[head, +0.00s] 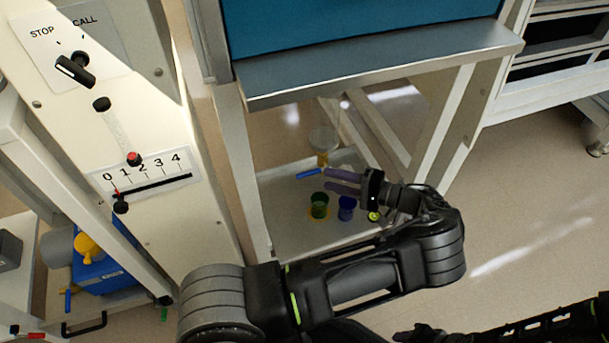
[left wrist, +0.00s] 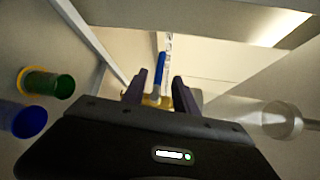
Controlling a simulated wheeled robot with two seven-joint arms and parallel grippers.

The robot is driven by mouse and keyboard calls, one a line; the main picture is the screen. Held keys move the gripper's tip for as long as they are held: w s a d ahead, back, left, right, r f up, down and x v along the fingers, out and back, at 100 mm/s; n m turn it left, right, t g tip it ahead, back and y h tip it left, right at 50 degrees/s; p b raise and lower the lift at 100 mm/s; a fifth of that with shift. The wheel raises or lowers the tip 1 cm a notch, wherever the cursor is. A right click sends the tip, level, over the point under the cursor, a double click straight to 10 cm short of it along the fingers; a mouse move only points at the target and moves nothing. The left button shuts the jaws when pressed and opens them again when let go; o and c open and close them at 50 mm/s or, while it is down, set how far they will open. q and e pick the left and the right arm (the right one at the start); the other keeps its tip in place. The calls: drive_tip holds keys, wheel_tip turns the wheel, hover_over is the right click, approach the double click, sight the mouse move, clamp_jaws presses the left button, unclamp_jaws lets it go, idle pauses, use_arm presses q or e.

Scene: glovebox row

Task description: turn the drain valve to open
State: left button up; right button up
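The drain valve shows as a blue lever handle (head: 308,174) under the blue-fronted cabinet, near a yellow fitting (head: 322,160) below a clear glass vessel (head: 323,138). In the left wrist view the blue handle (left wrist: 160,66) stands ahead, between the lines of my fingers, with a yellow part at its near end. My left gripper (head: 327,180) is open, its two fingers apart and pointing left, just right of the handle. I cannot tell if they touch the valve. The right arm lies at the bottom right; its gripper is too dark and cut off to read.
A green cup (head: 319,205) and a blue cup (head: 346,208) stand on the pale shelf (head: 285,235) close below my left gripper. The cabinet's grey ledge (head: 380,75) overhangs above. A panel (head: 150,130) with a knob and a slider stands at the left.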

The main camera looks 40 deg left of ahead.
sight(312, 174)
use_arm(q)
drive_tip(key=shift+a, duration=0.15)
drive_tip(key=shift+x, duration=3.8)
drive_tip(key=shift+c, duration=0.4)
clamp_jaws()
